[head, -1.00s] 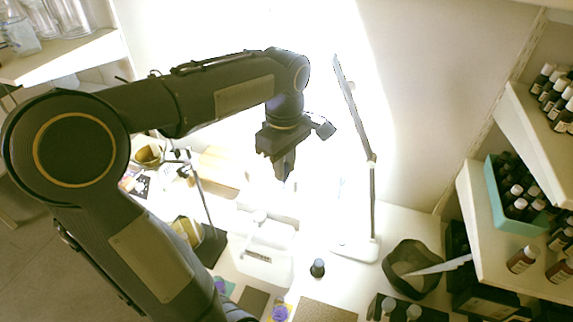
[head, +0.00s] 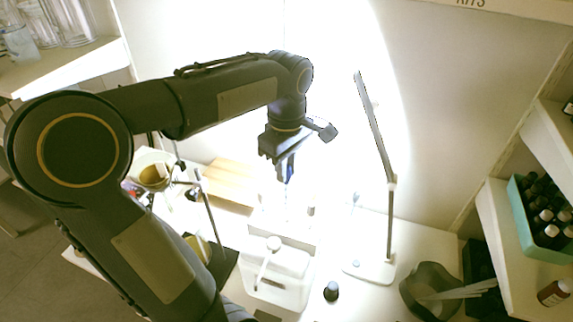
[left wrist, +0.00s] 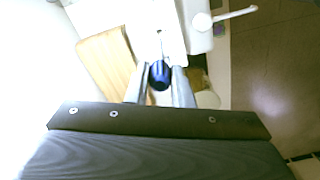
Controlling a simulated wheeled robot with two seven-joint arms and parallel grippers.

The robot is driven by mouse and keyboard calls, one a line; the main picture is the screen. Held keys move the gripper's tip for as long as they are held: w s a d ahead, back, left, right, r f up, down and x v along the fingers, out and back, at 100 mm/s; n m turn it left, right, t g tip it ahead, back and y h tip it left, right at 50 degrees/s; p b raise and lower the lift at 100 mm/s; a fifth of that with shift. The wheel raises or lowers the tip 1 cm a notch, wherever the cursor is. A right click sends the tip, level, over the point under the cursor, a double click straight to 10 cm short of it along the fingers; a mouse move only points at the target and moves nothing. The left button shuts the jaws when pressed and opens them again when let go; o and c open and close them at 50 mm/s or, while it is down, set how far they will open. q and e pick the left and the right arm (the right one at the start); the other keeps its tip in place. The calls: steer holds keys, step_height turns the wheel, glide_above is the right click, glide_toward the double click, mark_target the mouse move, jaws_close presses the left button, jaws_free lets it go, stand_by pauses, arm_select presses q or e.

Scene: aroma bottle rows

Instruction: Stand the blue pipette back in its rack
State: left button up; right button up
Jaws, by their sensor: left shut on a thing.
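My left gripper (head: 287,168) points down above the back of the bright bench. It is shut on the blue pipette (head: 290,168), which hangs upright between the fingers. In the left wrist view the pipette's dark blue top (left wrist: 159,74) shows between the two fingers of my left gripper (left wrist: 161,82). A pale, washed-out white block (head: 285,230) stands below the gripper, behind the jug. It may be the rack, but glare hides its slots. The pipette's lower end is lost in the glare, so I cannot tell whether it touches anything. My right gripper is not in view.
A white jug (head: 280,280) stands in front of the pale block. A desk lamp (head: 376,272) rises to its right. A wooden block (head: 230,187) lies left. A small dark-capped bottle (head: 331,291) and a dark bowl (head: 432,290) stand at front right.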

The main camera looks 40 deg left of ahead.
mark_target(287, 197)
arm_select(q)
steer(key=shift+f+b, duration=1.3)
steer(key=shift+f, duration=0.6)
steer(key=shift+f+b, duration=0.3)
steer(key=shift+f, duration=0.2)
steer(key=shift+f+b, duration=0.95)
steer(key=shift+f, duration=0.5)
steer(key=shift+f+b, duration=0.85)
steer(key=shift+f, duration=0.1)
steer(key=o, duration=0.7)
